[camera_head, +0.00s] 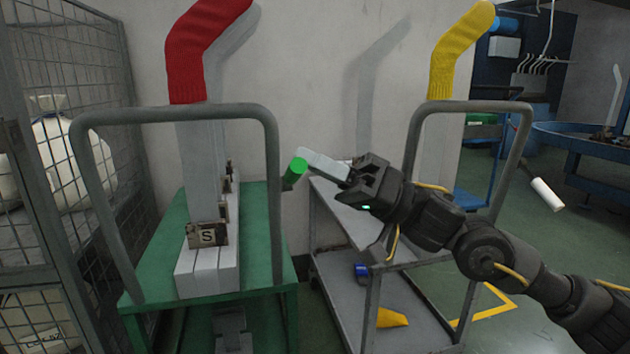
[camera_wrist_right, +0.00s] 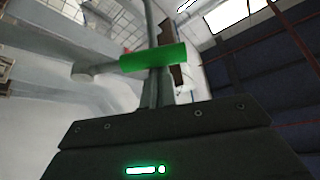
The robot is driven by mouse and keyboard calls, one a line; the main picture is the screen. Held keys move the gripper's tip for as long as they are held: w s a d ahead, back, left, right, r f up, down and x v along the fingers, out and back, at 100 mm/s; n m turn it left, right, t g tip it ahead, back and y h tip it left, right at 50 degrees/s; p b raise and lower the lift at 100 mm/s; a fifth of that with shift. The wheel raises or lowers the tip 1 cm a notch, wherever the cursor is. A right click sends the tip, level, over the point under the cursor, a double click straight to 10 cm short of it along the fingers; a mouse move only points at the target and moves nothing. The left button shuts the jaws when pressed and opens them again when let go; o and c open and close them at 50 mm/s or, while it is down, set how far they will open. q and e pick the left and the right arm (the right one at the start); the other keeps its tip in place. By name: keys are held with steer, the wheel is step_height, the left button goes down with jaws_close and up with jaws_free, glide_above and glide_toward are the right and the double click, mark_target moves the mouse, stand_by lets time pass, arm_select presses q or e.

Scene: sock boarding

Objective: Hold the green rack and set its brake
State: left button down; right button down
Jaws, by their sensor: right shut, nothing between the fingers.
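The green rack (camera_head: 257,215) stands at the left in the head view, with a grey tubular push handle (camera_head: 272,150) rising at its near side. A short green cylindrical grip (camera_head: 294,172) sticks out beside the handle's right upright; it looks like the brake lever. It also shows in the right wrist view (camera_wrist_right: 153,57), just ahead of my gripper. My right gripper (camera_head: 306,156) is shut and empty, its fingertips close to the green grip's upper end. I cannot tell whether they touch. My left gripper is out of view.
Pale boards with a red sock (camera_head: 200,45) and an S tag (camera_head: 207,235) stand on the green rack. A grey cart (camera_head: 335,265) with its own handle stands close on the right, under my right arm. A wire cage (camera_head: 60,130) borders the left.

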steer(key=shift+s+f+n+g, duration=0.15)
steer(key=shift+f+n+g, duration=0.15)
steer(key=shift+n+g, duration=0.35)
step_height(320, 180, down, 8)
steer(key=n+g+h, duration=0.2)
steer(key=n+g, duration=0.8)
steer(key=n, duration=0.6)
steer(key=shift+s+d+f+h, duration=0.15)
steer(key=shift+s+h, duration=0.2)
steer(key=shift+h, duration=0.05)
steer(key=shift+n+g, duration=0.25)
steer(key=w+d+f, duration=0.1)
steer(key=w+d, duration=0.2)
steer(key=d, duration=0.6)
